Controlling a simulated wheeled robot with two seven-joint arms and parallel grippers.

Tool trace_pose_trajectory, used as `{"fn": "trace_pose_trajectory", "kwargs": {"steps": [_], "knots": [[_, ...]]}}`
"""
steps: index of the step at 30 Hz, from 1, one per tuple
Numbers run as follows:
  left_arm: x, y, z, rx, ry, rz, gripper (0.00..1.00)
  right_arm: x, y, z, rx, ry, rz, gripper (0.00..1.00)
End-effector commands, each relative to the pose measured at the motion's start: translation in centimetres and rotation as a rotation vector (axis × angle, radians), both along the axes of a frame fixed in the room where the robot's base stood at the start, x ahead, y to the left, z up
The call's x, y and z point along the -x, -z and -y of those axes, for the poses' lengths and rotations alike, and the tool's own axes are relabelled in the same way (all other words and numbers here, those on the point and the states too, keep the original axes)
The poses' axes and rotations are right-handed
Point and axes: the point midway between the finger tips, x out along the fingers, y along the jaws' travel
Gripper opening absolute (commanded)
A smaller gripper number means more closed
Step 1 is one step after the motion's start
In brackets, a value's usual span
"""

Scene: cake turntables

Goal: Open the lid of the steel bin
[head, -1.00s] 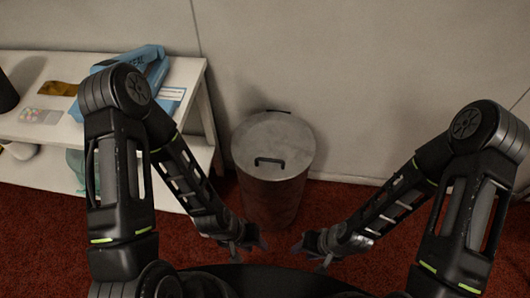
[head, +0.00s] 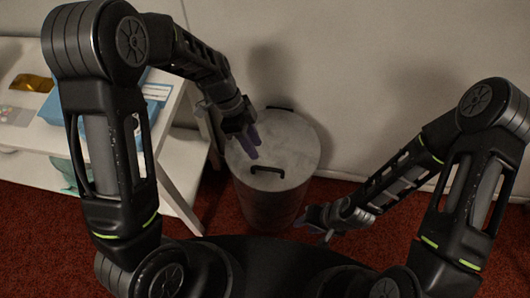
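The steel bin (head: 270,208) stands on the red carpet against the wall, in the middle of the head view. Its round grey lid (head: 290,140) is shut, with a black handle (head: 268,170) on the near side and a dark hinge piece at the far edge. My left gripper (head: 252,146) is over the left part of the lid, fingers pointing down toward the handle, with a gap visible between them; it looks open and empty. I cannot tell its exact height above the lid. My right gripper (head: 316,225) is low, right of the bin, its fingers apart and empty.
A white shelf table (head: 185,150) stands left of the bin, with a blue package (head: 62,108) and other flat items on it, partly behind my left arm. The wall (head: 380,60) is close behind the bin.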

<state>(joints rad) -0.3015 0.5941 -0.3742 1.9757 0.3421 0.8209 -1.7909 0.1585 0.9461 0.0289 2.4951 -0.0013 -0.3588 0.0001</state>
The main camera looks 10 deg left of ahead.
Motion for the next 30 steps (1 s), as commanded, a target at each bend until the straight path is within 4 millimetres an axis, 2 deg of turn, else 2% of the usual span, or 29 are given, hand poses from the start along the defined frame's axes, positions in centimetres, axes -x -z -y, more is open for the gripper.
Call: {"fn": "trace_pose_trajectory", "kwargs": {"steps": [9, 14, 24, 30], "knots": [[0.1, 0.0, 0.0, 0.002, 0.007, 0.000, 0.34, 0.0, 0.0, 0.0, 0.000, 0.000, -0.001, 0.36], [0.3, 0.8, 0.4, 0.002, 0.006, -0.002, 0.34, 0.0, 0.0, 0.0, 0.000, 0.000, -0.001, 0.36], [1.3, 5.4, 2.3, 0.000, 0.007, -0.005, 0.34, 0.0, 0.0, 0.0, 0.000, 0.000, 0.000, 0.36], [1.5, 6.9, 2.9, 0.001, 0.005, -0.001, 0.34, 0.0, 0.0, 0.0, 0.000, 0.000, 0.000, 0.36]]}}
